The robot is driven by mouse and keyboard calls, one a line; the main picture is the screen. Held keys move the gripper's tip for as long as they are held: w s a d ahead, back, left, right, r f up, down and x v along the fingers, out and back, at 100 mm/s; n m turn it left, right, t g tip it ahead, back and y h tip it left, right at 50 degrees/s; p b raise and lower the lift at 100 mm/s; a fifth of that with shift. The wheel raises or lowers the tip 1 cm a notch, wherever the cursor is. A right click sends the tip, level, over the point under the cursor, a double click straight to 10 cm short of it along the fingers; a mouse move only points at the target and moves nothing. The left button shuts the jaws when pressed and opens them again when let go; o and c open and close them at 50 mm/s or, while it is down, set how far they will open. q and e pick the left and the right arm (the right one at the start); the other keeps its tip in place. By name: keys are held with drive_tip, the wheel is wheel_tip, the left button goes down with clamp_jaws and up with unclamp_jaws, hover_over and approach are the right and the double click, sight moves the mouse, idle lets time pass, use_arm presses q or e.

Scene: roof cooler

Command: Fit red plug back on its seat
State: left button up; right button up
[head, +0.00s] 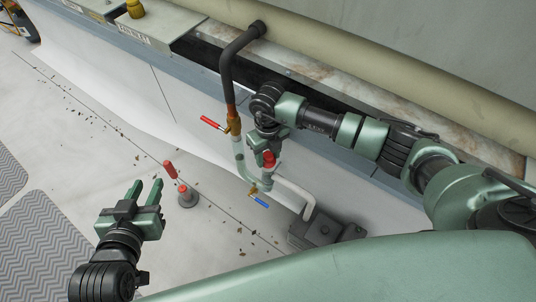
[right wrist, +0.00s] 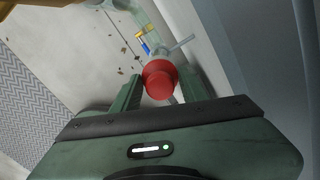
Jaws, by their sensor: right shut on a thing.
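The red plug (head: 268,159) is at the pipework, between the fingers of my right gripper (head: 268,150). In the right wrist view the round red plug (right wrist: 160,75) sits between both green fingers of the right gripper (right wrist: 158,88), which is shut on it. A pale pipe (head: 264,180) runs directly below the plug in the head view. The seat is hidden by the plug and gripper, and I cannot tell whether they touch. My left gripper (head: 146,194) is open and empty over the roof at the left.
A red-lever valve (head: 212,123) and a blue-lever valve (head: 260,201) are on the pipes beside the right gripper. A grey-and-red object (head: 186,194) stands near the left gripper. A dark box (head: 320,232) lies at the pipe's foot. The left roof is mostly open, with scattered debris.

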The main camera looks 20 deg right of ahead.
use_arm(q)
drive_tip(key=shift+w+d+r, duration=0.15)
drive_tip(key=shift+w+r, duration=0.15)
drive_tip(key=shift+r, duration=0.1)
use_arm(e)
drive_tip(key=shift+f, duration=0.15)
drive_tip(key=o, duration=1.9)
drive_tip(key=shift+r, duration=0.4)
drive_tip(key=shift+r+p, duration=0.35)
drive_tip(key=shift+p, duration=0.2)
drive_tip(key=shift+r+p, duration=0.55)
drive_tip(key=shift+r, duration=0.2)
use_arm(q)
drive_tip(key=s+a+f+g+y+p, duration=0.1)
drive_tip(key=s+a+f+g, duration=0.1)
drive_tip(key=s+f+g, duration=0.2)
drive_tip(key=s+a+f+g+y+p, duration=0.1)
drive_tip(key=s+a+f+g, duration=0.2)
drive_tip(key=s, duration=0.8)
drive_tip(key=shift+a+f+g+p, duration=0.15)
drive_tip(key=shift+f+g+p, duration=0.2)
drive_tip(key=shift+g, duration=0.65)
use_arm(e)
drive_tip(key=shift+r, duration=1.5)
